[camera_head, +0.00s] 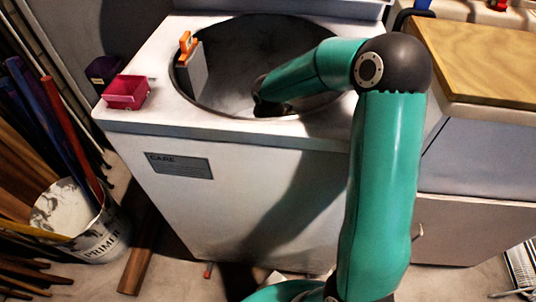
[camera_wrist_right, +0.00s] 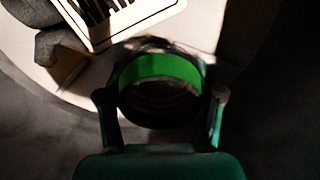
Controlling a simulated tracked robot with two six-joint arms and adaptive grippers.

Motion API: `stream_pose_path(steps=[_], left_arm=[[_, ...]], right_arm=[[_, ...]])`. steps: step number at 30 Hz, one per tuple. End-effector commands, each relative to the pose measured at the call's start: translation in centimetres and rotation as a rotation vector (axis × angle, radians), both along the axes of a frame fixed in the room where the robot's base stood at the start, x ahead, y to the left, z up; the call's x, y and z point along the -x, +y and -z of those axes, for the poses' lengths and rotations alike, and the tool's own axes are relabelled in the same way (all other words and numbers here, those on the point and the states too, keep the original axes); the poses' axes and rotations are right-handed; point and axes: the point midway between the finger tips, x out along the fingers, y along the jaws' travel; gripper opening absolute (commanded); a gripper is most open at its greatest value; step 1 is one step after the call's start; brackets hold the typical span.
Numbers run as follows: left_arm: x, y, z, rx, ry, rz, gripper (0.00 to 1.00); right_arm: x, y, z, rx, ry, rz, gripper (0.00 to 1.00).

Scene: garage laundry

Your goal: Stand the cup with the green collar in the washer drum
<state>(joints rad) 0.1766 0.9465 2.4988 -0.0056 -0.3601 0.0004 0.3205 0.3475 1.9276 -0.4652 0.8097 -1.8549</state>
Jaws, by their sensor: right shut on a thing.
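The cup with the green collar (camera_wrist_right: 160,67) is in the right wrist view, seen from above with its round dark mouth facing the camera. My right gripper (camera_wrist_right: 163,98) has one finger on each side of it and is shut on it. In the head view, my right arm reaches into the open washer drum (camera_head: 225,82), and the dark wrist end (camera_head: 264,106) is low inside near the front rim. The cup is hidden there. I cannot tell whether its base touches the drum floor. My left gripper is not in view.
A grey flat object with an orange top (camera_head: 187,45) stands at the drum's left side. A red box (camera_head: 126,92) sits on the washer's left corner. A striped white panel (camera_wrist_right: 120,18) lies close to the cup in the wrist view. The drum's middle looks clear.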

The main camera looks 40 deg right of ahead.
Motion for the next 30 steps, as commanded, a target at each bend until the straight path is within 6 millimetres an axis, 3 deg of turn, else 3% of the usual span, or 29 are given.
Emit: stream_pose_path(steps=[13,16,18,26,27,30], left_arm=[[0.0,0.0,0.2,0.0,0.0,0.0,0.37],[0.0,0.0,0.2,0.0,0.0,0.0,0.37],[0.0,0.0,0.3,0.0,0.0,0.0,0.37],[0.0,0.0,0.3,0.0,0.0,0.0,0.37],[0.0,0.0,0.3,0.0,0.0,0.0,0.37],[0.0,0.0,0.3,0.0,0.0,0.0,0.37]], right_arm=[[0.0,0.0,0.5,-0.001,0.001,-0.001,0.43],[0.0,0.1,0.8,0.0,0.002,-0.002,0.34],[0.0,0.1,0.9,-0.001,0.003,-0.002,0.22],[0.1,0.1,1.0,-0.002,0.006,-0.003,0.22],[0.1,0.1,1.1,-0.002,0.006,-0.003,0.69],[0.1,0.1,1.0,-0.002,0.005,-0.003,0.86]])
